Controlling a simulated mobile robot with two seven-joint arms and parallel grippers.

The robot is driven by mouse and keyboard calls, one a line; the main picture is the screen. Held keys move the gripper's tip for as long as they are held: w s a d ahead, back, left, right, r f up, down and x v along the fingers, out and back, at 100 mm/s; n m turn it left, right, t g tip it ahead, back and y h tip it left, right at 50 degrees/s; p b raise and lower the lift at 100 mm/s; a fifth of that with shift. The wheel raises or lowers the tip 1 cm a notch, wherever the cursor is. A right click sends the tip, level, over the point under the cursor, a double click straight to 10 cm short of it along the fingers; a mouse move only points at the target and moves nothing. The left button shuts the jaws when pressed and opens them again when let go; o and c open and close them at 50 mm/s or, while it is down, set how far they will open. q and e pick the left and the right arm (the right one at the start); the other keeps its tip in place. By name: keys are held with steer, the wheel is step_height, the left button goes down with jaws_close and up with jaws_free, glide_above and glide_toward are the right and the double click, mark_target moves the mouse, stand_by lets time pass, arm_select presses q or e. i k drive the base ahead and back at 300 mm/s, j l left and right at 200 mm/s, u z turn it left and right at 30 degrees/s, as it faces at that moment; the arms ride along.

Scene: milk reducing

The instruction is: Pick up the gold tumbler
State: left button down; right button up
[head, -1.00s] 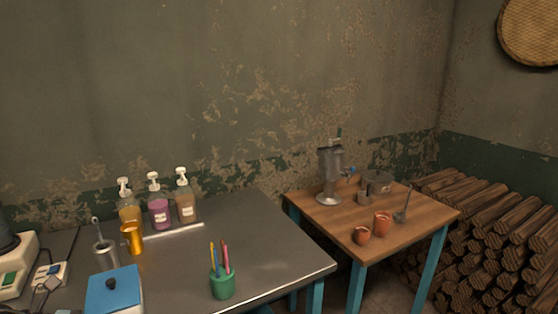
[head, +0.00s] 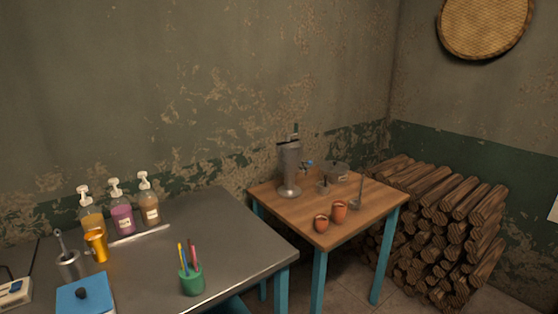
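The gold tumbler (head: 96,246) stands upright on the grey metal table (head: 233,249) at the left. It is in front of the pump bottle with yellow contents (head: 91,222). A metal cup with a utensil in it (head: 68,264) stands to its left. Neither of my grippers shows in the head view.
Pump bottles with purple (head: 122,219) and brown (head: 150,207) contents stand at the table's back. A blue box (head: 85,297) and a green pen cup (head: 191,281) are nearer the front. A wooden table (head: 287,207) holds clay cups and metalware. Stacked logs (head: 440,215) fill the right corner.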

mark_target(98, 246)
steer(key=u, duration=1.35)
